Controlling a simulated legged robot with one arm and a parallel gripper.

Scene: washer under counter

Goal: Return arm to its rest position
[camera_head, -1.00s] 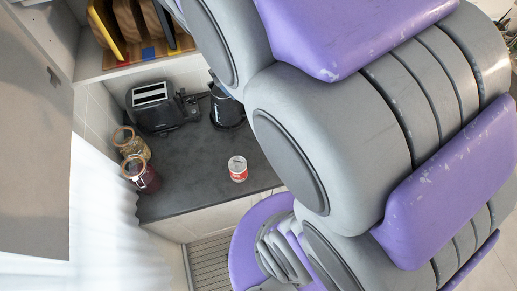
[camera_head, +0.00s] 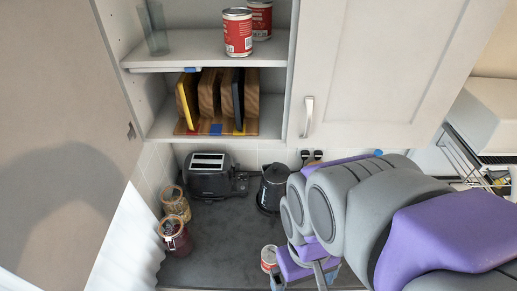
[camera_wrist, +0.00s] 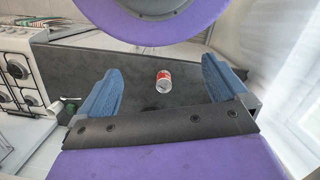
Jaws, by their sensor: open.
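My arm, grey and purple, fills the lower right of the head view and reaches down over the dark countertop (camera_head: 215,240). My gripper (camera_wrist: 155,95) shows in the wrist view with its two blue fingers wide apart and nothing held between them. In the head view its end is low, largely hidden by my arm. A red and white can (camera_head: 268,258) stands on the counter close to my arm. It also shows in the wrist view (camera_wrist: 163,82), lying in line with the gap between the fingers; I cannot tell the distance.
An open cupboard shelf (camera_head: 200,48) holds cans, a glass and several boards. A toaster (camera_head: 209,176), black kettle (camera_head: 273,187) and two jars (camera_head: 174,222) stand on the counter. A cupboard door (camera_head: 375,65) is above my arm. A stove (camera_wrist: 20,75) shows left in the wrist view.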

